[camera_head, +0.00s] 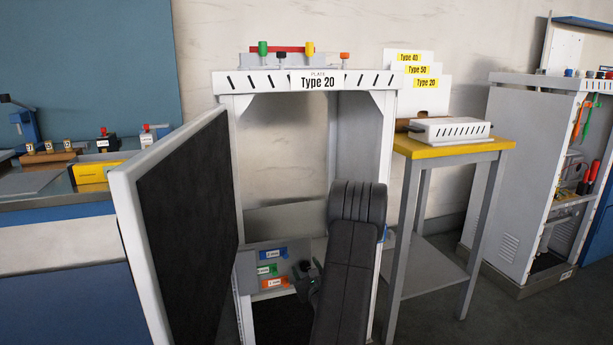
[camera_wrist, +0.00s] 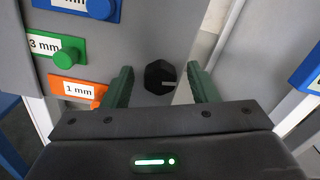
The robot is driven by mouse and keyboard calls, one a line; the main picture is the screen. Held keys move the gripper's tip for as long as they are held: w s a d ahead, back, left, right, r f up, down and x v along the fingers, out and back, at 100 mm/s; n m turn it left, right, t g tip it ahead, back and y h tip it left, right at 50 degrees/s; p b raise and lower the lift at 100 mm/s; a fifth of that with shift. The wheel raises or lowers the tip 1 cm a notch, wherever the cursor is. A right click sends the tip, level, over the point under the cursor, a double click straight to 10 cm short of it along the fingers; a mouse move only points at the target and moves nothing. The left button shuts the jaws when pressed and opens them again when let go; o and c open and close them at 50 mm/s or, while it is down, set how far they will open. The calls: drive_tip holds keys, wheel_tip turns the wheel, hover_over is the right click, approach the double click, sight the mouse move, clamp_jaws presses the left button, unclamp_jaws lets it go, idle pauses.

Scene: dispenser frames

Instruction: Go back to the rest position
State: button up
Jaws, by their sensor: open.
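My gripper (camera_wrist: 160,69) is open, its two dark green fingers apart in the wrist view. A black knob (camera_wrist: 160,77) with a pale mark lies between the fingertips on the grey panel (camera_wrist: 140,25); I cannot tell whether the fingers are beside it or short of it. In the head view my dark arm reaches into the lower part of the white dispenser frame labelled Type 20 (camera_head: 388,80). The arm partly hides the panel, and my fingers are hard to make out there.
A blue tag (camera_wrist: 98,8), a green 3 mm tag (camera_wrist: 60,50) and an orange 1 mm tag (camera_wrist: 75,90) sit left of the knob. The frame's door (camera_head: 185,200) stands open at left. A yellow-topped table (camera_head: 470,147) and a grey cabinet (camera_head: 510,180) stand at right.

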drive_tip(key=m+p, duration=0.3)
drive_tip(key=p, duration=0.2)
drive_tip(key=shift+r+m, duration=0.2)
drive_tip(key=shift+m, duration=0.2)
drive_tip(key=m+p, duration=0.4)
drive_tip(key=p, duration=0.1)
drive_tip(key=m+p, duration=0.3)
drive_tip(key=shift+d+p, duration=0.1)
drive_tip(key=shift+p, duration=0.25)
drive_tip(key=shift+f+m+p, duration=0.15)
drive_tip(key=shift+m+p, duration=0.35)
